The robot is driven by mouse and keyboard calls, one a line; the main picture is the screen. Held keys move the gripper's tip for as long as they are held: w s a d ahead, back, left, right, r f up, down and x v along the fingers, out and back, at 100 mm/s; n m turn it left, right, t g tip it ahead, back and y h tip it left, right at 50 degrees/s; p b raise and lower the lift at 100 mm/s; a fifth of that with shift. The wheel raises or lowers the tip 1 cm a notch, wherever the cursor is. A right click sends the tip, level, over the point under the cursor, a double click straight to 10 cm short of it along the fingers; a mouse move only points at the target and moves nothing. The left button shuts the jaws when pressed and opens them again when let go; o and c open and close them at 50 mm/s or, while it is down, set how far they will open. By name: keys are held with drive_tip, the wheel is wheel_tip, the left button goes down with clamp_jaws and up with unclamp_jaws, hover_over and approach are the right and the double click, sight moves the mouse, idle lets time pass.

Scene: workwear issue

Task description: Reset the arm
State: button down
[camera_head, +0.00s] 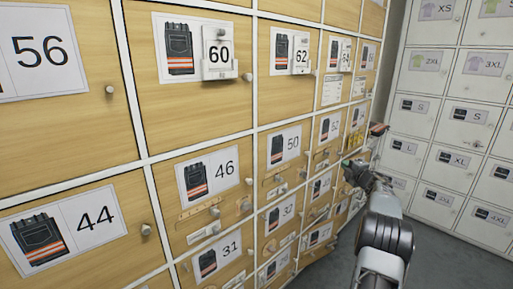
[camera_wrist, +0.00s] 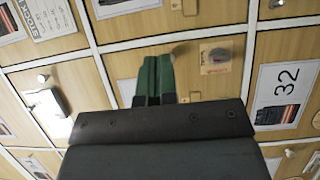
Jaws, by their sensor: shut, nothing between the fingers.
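My arm reaches up from the lower right in the head view, and my gripper (camera_head: 347,164) is beside the lower right part of the wooden locker wall. In the wrist view my gripper (camera_wrist: 157,60) shows two dark green fingers pressed together, shut and empty. Whether the fingertips touch the door cannot be told.
Wooden lockers with trouser labels and knobs fill the left, including the doors 44 (camera_head: 99,214), 46 (camera_head: 224,170) and 60 (camera_head: 217,54). White lockers (camera_head: 455,160) stand at the right. Grey floor (camera_head: 430,262) is free between them. Door label 32 (camera_wrist: 285,80) is right of my fingers.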

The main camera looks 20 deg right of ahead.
drive_tip(key=shift+d, duration=0.1)
drive_tip(key=s+d+f+m+g+h, duration=0.4)
drive_tip(key=d+f+m+g+h, duration=0.15)
drive_tip(key=f+m, duration=0.35)
drive_tip(key=s+a+r+m+g+h+p, duration=0.1)
drive_tip(key=s+a+r+m+g+p, duration=0.15)
drive_tip(key=s+a+m+g, duration=0.35)
drive_tip(key=s+a+r+m+g+y+p, duration=0.2)
drive_tip(key=s+a+r+p, duration=0.3)
drive_tip(key=a, duration=0.6)
drive_tip(key=s+a+r+m+g+y+p, duration=0.15)
drive_tip(key=s+a, duration=0.45)
drive_tip(key=a, duration=0.6)
drive_tip(key=s+a+r+m+g+y+p, duration=0.15)
drive_tip(key=s+a+p, duration=0.35)
drive_tip(key=a, duration=0.6)
drive_tip(key=s+a+r+n+t+y+p, duration=0.2)
drive_tip(key=s+a+r+p, duration=0.2)
drive_tip(key=s+a+r, duration=0.3)
drive_tip(key=a+r, duration=0.3)
drive_tip(key=a, duration=0.1)
drive_tip(key=shift+n+y+p, duration=0.35)
drive_tip(key=shift+n+p, duration=0.05)
